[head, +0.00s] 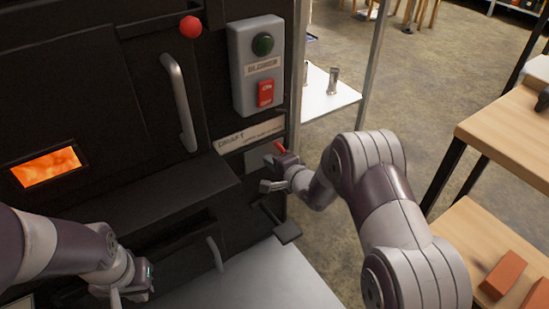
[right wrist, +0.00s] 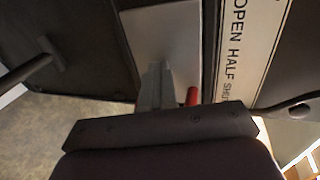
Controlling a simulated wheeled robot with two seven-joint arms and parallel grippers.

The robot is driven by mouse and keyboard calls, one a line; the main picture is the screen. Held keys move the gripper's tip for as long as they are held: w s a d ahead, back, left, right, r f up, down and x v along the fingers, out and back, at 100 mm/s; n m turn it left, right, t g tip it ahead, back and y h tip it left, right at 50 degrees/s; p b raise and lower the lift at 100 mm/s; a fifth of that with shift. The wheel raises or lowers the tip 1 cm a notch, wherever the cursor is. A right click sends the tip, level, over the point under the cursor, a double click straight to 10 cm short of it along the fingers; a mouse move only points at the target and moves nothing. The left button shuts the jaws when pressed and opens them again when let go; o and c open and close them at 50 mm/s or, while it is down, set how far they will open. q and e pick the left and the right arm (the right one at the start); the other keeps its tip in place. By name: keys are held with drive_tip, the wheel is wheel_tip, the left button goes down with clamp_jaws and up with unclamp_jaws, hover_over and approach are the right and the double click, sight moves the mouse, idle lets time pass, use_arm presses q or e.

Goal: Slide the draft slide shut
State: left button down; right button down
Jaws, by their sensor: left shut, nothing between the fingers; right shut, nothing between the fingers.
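The draft slide is a grey metal plate (head: 257,156) with a red piece (head: 281,148) at its right, below the DRAFT label (head: 248,135) on the dark stove front. In the right wrist view the grey plate (right wrist: 163,38) lies beside the OPEN HALF SHUT scale (right wrist: 250,45). The red piece (right wrist: 192,96) shows level with the word SHUT, partly hidden by my gripper. My right gripper (head: 267,174) is shut and empty, in front of the plate's right part; I cannot tell whether it touches. My left gripper (head: 117,296) is shut and empty at lower left.
A firebox window (head: 48,167) glows at left. A tall handle (head: 180,102) and a blower switch box (head: 257,65) are above the slide. A black bracket (head: 281,224) juts out below it. A wooden bench (head: 506,137) stands at right.

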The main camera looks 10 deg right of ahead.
drive_tip(key=p+v, duration=0.6)
drive_tip(key=v, duration=0.3)
drive_tip(key=shift+f, duration=0.35)
drive_tip(key=shift+s, duration=0.15)
